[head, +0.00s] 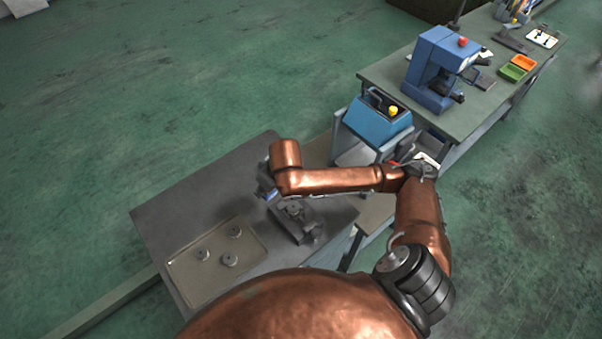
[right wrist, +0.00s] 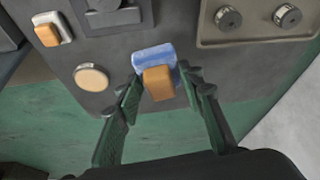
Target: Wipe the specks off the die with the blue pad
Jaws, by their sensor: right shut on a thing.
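My right gripper (right wrist: 162,82) is shut on the blue pad (right wrist: 153,55), by its orange handle (right wrist: 159,83). The pad is above the grey table, its blue face away from the gripper. In the head view my right gripper (head: 266,190) hangs beside the die (head: 293,213), a dark metal block on the table; the pad is small and partly hidden there. In the right wrist view the die (right wrist: 112,14) is cut by the top edge, apart from the pad. I cannot make out specks on it. My left gripper is not in view.
A shallow tray (head: 181,270) with several round metal parts lies on the table (head: 165,215). A white pad with an orange handle (right wrist: 48,32) and a tan disc (right wrist: 91,77) lie near the table edge. A blue machine (head: 435,72) stands on a farther bench.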

